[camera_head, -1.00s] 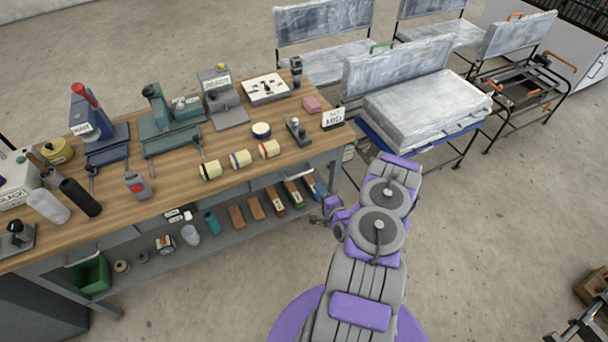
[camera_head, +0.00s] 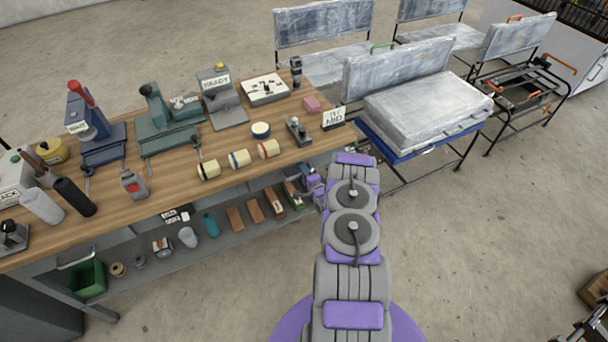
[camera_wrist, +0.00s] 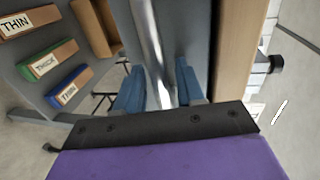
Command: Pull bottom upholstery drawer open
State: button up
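A silver bar handle (camera_wrist: 150,40) runs in front of a grey panel (camera_wrist: 190,30) in the wrist view, close beside the wooden bench top (camera_wrist: 232,45). My gripper (camera_wrist: 158,85) has its two blue fingers apart, one on each side of the bar. I cannot tell whether either finger touches it. In the head view my gripper (camera_head: 303,185) is low at the right end of the workbench, partly hidden by my arm. The handle is hidden there, and I cannot tell which drawer it belongs to.
Tools crowd the bench top (camera_head: 190,180). A seat frame with a blue tray (camera_head: 400,145) stands right of the bench.

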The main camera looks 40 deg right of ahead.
grip_shut()
jog(key=shift+s+f, duration=0.1)
dwell(0.5)
